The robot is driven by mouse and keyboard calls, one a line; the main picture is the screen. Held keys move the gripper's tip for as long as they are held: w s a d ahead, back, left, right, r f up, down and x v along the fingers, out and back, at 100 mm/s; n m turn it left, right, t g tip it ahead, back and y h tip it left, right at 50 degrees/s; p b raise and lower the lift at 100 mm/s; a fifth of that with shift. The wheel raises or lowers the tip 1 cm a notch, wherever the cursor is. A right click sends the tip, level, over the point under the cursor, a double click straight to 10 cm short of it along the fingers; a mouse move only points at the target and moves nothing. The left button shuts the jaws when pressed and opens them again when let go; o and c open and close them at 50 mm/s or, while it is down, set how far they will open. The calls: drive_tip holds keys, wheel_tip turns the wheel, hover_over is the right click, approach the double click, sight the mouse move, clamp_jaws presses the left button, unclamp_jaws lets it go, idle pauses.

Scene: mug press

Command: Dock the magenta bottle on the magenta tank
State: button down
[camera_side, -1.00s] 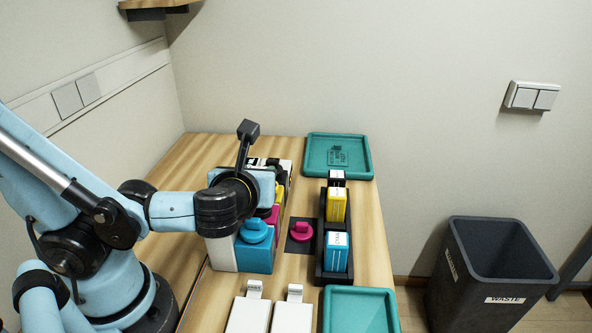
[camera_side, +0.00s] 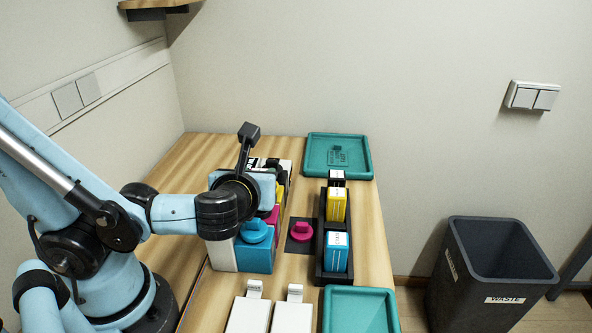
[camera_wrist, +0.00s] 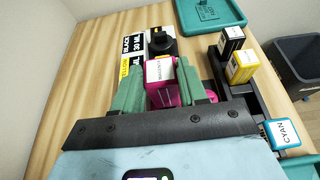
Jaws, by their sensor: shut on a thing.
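In the wrist view, my gripper (camera_wrist: 160,84) is shut on the magenta bottle (camera_wrist: 160,71), with a green finger on each side of it. The bottle has a white label on its upper face. The magenta tank (camera_side: 271,216) shows only partly in the side view, between the cyan and yellow tanks. My wrist is above the tank row and hides the bottle and fingertips in that view. I cannot tell whether the bottle touches the tank. A magenta cap (camera_side: 300,231) lies on a dark square pad beside the tanks.
The cyan tank (camera_side: 255,254) has its cap on. A black rack right of the tanks holds a yellow bottle (camera_side: 336,204), a cyan bottle (camera_side: 336,251) and a black bottle (camera_wrist: 232,41). Teal trays (camera_side: 364,155) lie behind and in front. A waste bin (camera_side: 490,275) stands at right.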

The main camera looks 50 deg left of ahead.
drive_tip(key=shift+f, duration=0.4)
drive_tip(key=c, duration=0.9)
unclamp_jaws()
drive_tip(key=shift+r, duration=0.15)
drive_tip(key=shift+r, duration=1.75)
